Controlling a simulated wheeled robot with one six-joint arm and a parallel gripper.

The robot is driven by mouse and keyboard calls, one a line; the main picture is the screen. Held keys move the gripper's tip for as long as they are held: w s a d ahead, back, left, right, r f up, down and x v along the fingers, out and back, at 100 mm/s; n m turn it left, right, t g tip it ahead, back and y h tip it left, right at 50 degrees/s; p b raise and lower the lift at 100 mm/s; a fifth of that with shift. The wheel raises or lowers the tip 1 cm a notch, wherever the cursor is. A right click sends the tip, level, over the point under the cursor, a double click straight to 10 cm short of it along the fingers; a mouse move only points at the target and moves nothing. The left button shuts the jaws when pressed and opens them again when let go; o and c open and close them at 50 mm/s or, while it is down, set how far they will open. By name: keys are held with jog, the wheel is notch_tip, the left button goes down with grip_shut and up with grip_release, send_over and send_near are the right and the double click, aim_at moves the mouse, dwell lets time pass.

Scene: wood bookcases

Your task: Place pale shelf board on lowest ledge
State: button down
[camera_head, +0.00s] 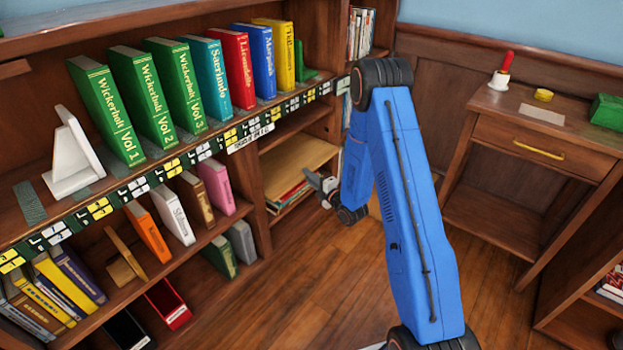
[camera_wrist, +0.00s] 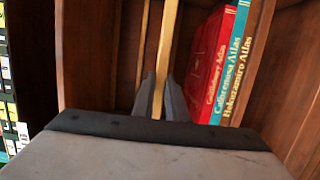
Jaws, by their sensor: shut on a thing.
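The pale shelf board (camera_head: 297,160) is inside the right-hand bay of the long bookcase, lying about level above a few flat-stacked books. My gripper (camera_head: 326,187) is at its near right edge and shut on it. In the wrist view the board (camera_wrist: 166,50) shows edge-on as a narrow pale strip between the two grey fingers of my gripper (camera_wrist: 160,97). Thin strips run along the bay's wall beside the board in the wrist view; I cannot tell whether the board touches a ledge. The lowest ledge is not clearly visible in the head view.
Red and teal atlases (camera_wrist: 222,65) lie close to one side of the board, and they show under it in the head view (camera_head: 291,196). The bay's wooden upright (camera_head: 254,180) stands left of the board. Open floor (camera_head: 300,270) lies in front. A side table (camera_head: 520,150) stands right.

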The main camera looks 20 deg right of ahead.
jog(key=shift+w+a+r, duration=0.1)
jog(key=shift+w+a, duration=0.5)
jog(key=shift+w, duration=0.2)
jog(key=shift+w+a, duration=0.6)
jog(key=shift+w, duration=0.2)
jog(key=shift+w+a+f, duration=0.1)
jog(key=shift+w+f, duration=0.05)
jog(key=shift+f, duration=0.6)
jog(key=shift+w+a+f, duration=0.1)
jog(key=shift+w+f, duration=0.05)
jog(key=shift+f, duration=0.55)
jog(key=c, duration=1.7)
grip_release()
jog(key=shift+f, duration=0.1)
jog(key=shift+s+d, duration=0.1)
jog(key=shift+s, duration=0.05)
jog(key=v, duration=1.7)
